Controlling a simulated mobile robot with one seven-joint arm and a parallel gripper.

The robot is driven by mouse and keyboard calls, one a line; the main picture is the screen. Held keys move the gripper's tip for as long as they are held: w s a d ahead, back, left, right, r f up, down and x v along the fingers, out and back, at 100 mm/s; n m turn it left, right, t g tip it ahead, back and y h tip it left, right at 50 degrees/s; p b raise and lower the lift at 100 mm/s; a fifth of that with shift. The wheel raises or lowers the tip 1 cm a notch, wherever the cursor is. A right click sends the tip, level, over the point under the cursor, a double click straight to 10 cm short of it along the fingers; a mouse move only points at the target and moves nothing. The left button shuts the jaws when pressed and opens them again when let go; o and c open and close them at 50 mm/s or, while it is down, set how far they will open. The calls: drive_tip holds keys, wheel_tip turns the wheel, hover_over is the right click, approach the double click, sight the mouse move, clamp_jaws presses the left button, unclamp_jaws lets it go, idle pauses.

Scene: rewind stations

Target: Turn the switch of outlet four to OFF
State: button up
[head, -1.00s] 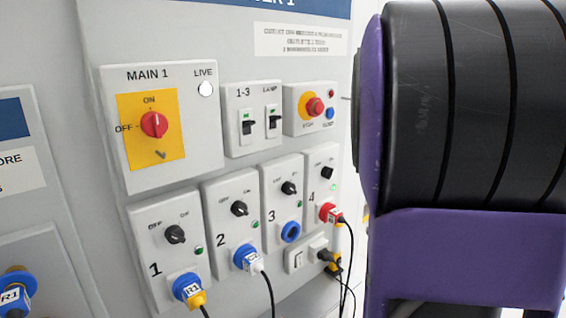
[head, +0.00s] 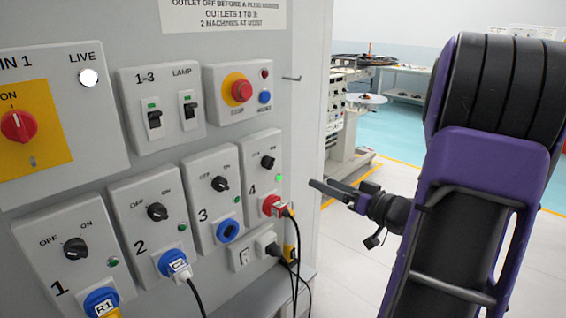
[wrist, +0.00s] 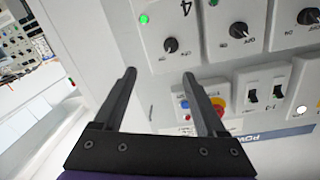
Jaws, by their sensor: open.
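Outlet four's box (head: 253,147) is at the right end of the outlet row in the head view. Its black rotary switch (head: 267,161) sits above a bright green lamp (head: 279,178) and a red plug (head: 275,206). I cannot clearly tell where the switch points. My gripper (head: 322,185) is open and empty, to the right of outlet four and apart from it. In the wrist view, the panel appears upside down, with outlet four's switch (wrist: 170,45) just beyond and above my gripper's spread fingers (wrist: 160,73); nothing is between them.
Outlet three's switch (head: 220,184) is left of outlet four. The emergency stop (head: 241,90) is above, and a thin hook (head: 291,78) juts from the panel's right edge. Cables (head: 297,265) hang below outlet four. Free floor (head: 345,260) lies right of the panel.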

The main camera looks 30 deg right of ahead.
drive_tip(key=s+y, duration=0.1)
drive_tip(key=b, duration=0.1)
approach(272, 165)
drive_tip(key=shift+m, duration=0.3)
drive_tip(key=x, duration=0.9)
drive_tip(key=shift+w+f, duration=0.1)
drive_tip(key=shift+w, duration=0.05)
drive_tip(key=shift+d, duration=0.1)
clamp_jaws()
